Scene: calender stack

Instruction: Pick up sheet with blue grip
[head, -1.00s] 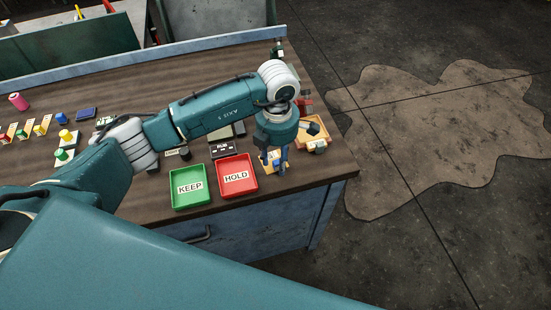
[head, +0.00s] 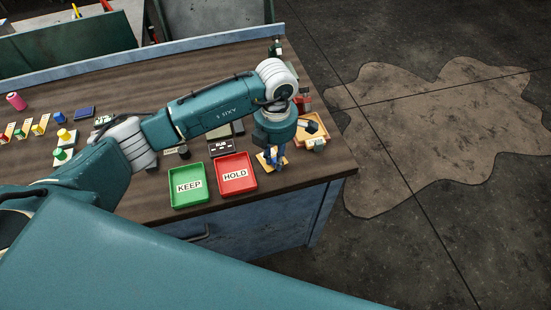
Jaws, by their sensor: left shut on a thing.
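My left gripper (head: 275,162) points down at the right end of the workbench, just right of the red HOLD tray (head: 237,174). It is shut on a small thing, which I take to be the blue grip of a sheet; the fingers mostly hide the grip. A small tan sheet (head: 263,160) shows under and beside the fingertips. I cannot tell whether the sheet still touches the bench. My right gripper is not in view.
The green KEEP tray (head: 188,185) stands left of the HOLD tray. A tan tray (head: 313,143) with small items is right of my gripper. Small sheets with coloured grips (head: 66,135) lie at the left. The bench's right edge is close.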

